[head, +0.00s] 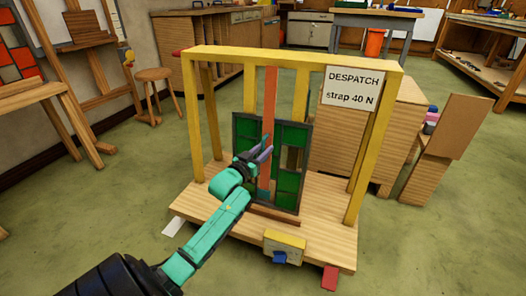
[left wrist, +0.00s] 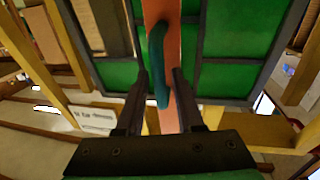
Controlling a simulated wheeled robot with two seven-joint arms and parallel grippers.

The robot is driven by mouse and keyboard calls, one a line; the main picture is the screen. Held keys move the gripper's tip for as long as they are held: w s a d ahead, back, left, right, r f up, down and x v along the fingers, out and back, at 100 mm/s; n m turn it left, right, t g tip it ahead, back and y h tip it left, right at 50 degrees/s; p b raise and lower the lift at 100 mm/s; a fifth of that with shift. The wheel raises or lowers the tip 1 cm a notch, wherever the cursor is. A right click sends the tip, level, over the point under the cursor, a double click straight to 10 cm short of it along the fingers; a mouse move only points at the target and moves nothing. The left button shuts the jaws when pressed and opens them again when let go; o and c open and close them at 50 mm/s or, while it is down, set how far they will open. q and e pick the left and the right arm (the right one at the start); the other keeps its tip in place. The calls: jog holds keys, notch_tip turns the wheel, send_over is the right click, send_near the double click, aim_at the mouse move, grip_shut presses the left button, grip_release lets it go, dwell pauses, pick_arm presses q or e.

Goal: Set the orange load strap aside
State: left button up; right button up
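The orange load strap (head: 269,95) runs upright from the yellow top beam down the front of the green leaded panel (head: 243,133). In the left wrist view the strap (left wrist: 175,30) passes behind a teal curved handle (left wrist: 158,60), which seems attached to it. My left gripper (head: 265,150) is in front of the panel at the strap. In the left wrist view its two dark fingers (left wrist: 160,85) are apart, one on each side of the handle's lower end, with small gaps showing. Whether a finger touches the handle is unclear. My right gripper is in neither view.
The yellow frame (head: 196,120) stands on a wooden base (head: 325,230) and carries a sign (head: 352,91) reading "DESPATCH strap 40 N". A yellow box (head: 285,245) and a red block (head: 330,277) are at the base's front. A wooden cabinet (head: 330,150) stands behind right.

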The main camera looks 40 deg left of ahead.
pick_arm(q)
grip_shut()
jog(key=shift+f, duration=0.1)
dwell(1.1)
